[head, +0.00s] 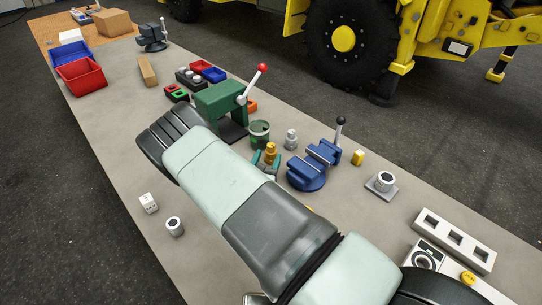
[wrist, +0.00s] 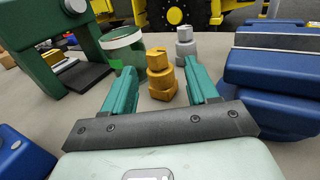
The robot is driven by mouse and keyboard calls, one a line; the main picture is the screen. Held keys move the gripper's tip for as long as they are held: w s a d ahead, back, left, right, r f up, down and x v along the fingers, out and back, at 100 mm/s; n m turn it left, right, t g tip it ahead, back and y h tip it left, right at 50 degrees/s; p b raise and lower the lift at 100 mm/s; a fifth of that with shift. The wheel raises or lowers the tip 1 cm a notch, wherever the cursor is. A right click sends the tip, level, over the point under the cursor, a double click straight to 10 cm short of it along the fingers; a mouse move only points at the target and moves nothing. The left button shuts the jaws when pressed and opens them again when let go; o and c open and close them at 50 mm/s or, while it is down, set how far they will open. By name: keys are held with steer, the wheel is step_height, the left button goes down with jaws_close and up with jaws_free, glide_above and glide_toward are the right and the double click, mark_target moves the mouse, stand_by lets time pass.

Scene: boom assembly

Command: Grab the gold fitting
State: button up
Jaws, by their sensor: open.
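The gold fitting (head: 270,153) stands upright on the grey bench, between the green press and the blue vise. In the wrist view the gold fitting (wrist: 161,76) is a stepped, hexagonal brass piece just beyond the fingertips. My gripper (wrist: 154,68) has two green fingers spread apart, with the fitting lined up between their tips. The fingers do not appear to touch it. In the head view my gripper (head: 263,162) shows only in part beside the fitting, the rest hidden behind my arm.
A green press (head: 221,101), a green-banded can (wrist: 122,48) and a silver fitting (head: 291,139) stand close by. A blue vise (head: 315,166) is to the right. A white cube (head: 148,203) and a grey nut (head: 174,226) lie on the left.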

mark_target(270, 149)
steer(key=x, duration=0.5)
steer(key=shift+w+a+r, duration=0.1)
steer(key=shift+w+r, duration=0.2)
steer(key=shift+w, duration=0.05)
steer(key=shift+c, duration=0.3)
jaws_close()
